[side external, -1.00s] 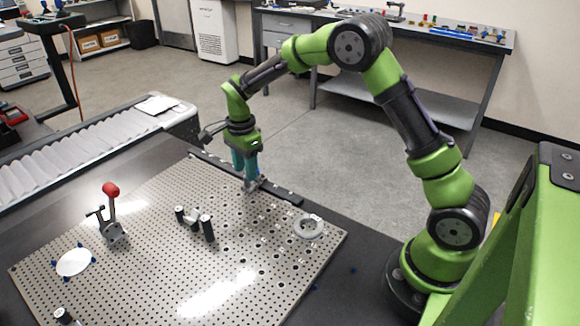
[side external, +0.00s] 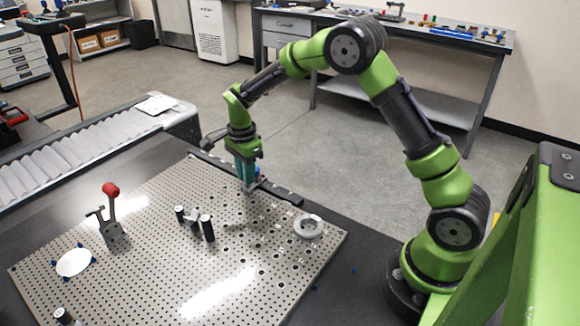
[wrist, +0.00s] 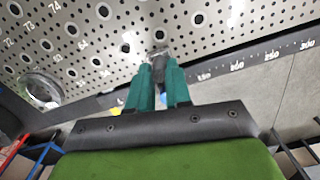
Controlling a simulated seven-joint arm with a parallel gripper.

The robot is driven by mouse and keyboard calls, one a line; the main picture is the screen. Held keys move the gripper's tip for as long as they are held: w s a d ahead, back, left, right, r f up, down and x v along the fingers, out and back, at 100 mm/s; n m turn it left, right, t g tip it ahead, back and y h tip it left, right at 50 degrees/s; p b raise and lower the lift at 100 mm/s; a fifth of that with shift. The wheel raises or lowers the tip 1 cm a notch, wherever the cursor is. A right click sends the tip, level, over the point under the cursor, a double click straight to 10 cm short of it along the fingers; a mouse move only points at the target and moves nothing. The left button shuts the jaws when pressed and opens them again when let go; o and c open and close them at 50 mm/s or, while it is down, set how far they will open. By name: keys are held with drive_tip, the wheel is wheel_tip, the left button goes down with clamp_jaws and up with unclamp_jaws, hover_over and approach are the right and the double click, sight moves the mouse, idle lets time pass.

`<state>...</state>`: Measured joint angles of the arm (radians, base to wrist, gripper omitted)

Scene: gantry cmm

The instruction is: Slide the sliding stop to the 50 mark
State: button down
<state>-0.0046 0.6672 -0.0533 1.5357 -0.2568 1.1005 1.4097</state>
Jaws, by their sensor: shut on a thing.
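The sliding stop (wrist: 158,68) is a small dark piece between my gripper's teal fingers, with a bit of blue showing behind it. It sits on the dark scale rail (side external: 284,194) along the far edge of the perforated plate. My gripper (side external: 250,186) is low at the rail and shut on the stop; its fingers also show in the wrist view (wrist: 160,72). In the wrist view the scale (wrist: 255,64) reads 150, 200, 250 and 300 to the right of the fingers. The fingers hide the lower marks, so the 50 mark cannot be read.
The perforated plate (side external: 130,255) carries a red-knobbed clamp (side external: 112,215), black posts (side external: 207,228), a pale ring (side external: 308,227) and a white disc (side external: 73,262). The ring stands near the rail's right end. A ribbed conveyor cover (side external: 70,160) lies beyond the plate at left.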

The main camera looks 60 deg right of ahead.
drive_tip(key=shift+s, duration=2.5)
drive_tip(key=c, duration=1.1)
unclamp_jaws()
drive_tip(key=shift+o, duration=0.2)
drive_tip(key=shift+r, duration=0.1)
wheel_tip(320, 180, up, 17)
